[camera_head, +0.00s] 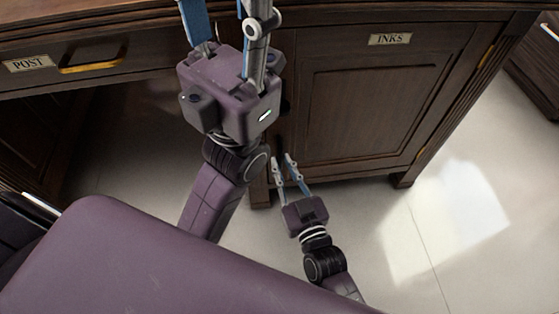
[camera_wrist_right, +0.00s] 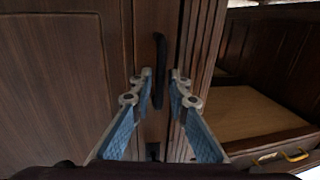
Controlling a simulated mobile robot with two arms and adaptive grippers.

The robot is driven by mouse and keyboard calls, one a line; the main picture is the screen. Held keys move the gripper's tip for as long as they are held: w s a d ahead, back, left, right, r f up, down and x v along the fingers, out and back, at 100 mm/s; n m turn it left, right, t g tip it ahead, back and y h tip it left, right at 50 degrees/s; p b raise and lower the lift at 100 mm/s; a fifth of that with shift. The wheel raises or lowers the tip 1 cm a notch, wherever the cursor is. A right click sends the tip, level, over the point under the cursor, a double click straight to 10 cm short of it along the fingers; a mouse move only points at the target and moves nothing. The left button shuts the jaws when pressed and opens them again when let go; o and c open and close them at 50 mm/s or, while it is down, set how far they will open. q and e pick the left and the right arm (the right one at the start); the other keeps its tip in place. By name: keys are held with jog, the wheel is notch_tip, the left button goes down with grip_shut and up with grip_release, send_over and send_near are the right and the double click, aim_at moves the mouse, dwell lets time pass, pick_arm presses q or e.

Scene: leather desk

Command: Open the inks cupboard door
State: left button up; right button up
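The inks cupboard door (camera_head: 370,105) is a dark panelled door under the INKS label (camera_head: 390,39), and it looks shut. Its panel also fills the left of the right wrist view (camera_wrist_right: 55,85). A dark upright handle (camera_wrist_right: 159,70) sits near the door's free edge. My right gripper (camera_head: 282,160) is low in front of that edge. Its fingers are open, and in the wrist view the tips (camera_wrist_right: 161,76) stand either side of the handle's line. I cannot tell whether they touch it. My left gripper (camera_head: 225,18) is raised in front of the desk, fingers apart, tips cut off by the frame.
The POST drawer (camera_head: 30,65) with a brass pull (camera_head: 92,56) is at the left, above an open knee space. A brass hinge (camera_head: 487,56) is on the door's right side. The pale floor (camera_head: 440,225) in front of the door is clear at the right.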

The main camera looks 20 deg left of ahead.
jog(key=shift+b+x, duration=0.3)
jog(key=shift+x, duration=0.85)
grip_shut()
